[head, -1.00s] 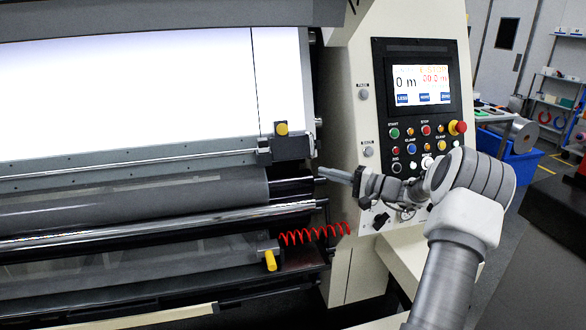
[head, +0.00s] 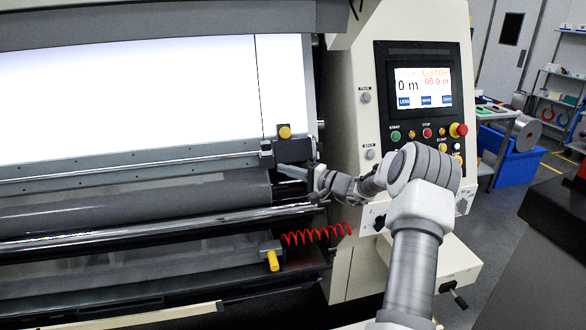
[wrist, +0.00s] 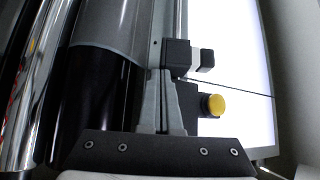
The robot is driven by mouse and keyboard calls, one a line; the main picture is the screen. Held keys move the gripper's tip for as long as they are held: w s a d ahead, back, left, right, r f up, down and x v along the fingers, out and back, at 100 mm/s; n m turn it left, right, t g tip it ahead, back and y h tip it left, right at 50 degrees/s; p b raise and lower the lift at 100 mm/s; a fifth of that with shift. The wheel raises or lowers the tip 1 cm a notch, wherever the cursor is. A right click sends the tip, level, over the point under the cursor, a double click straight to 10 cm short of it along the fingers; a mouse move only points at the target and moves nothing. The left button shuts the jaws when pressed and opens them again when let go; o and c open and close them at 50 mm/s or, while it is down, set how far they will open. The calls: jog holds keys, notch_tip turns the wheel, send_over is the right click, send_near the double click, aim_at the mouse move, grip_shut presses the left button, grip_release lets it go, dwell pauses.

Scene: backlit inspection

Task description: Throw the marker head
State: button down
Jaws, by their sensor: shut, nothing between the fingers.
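The marker head, a black block (head: 293,150) with a yellow knob (head: 285,131), sits at the right end of the grey rail, in front of the bright white panel. In the wrist view its yellow knob (wrist: 214,104) and black body (wrist: 187,103) are right of my fingers. My gripper (head: 282,167) is shut and empty, its grey fingers pointing left just below the block. In the wrist view the fingers (wrist: 163,78) lie close together beside the black body. I cannot tell whether they touch it.
Rollers (head: 130,208) run below the rail. A red coiled hose (head: 315,234) and a lower yellow handle (head: 273,260) are below my gripper. A control panel (head: 424,110) with screen and buttons stands behind my arm. A blue bin (head: 510,150) is at the right.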

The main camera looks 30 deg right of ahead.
jog(key=shift+a, duration=0.1)
jog(key=w+a+b, duration=0.3)
jog(key=a+b, duration=0.9)
jog(key=a, duration=0.2)
jog(key=w+a+b, duration=0.4)
jog(key=a+b, duration=0.8)
jog(key=a, duration=0.3)
jog(key=shift+w, duration=0.2)
jog(key=shift+d, duration=0.1)
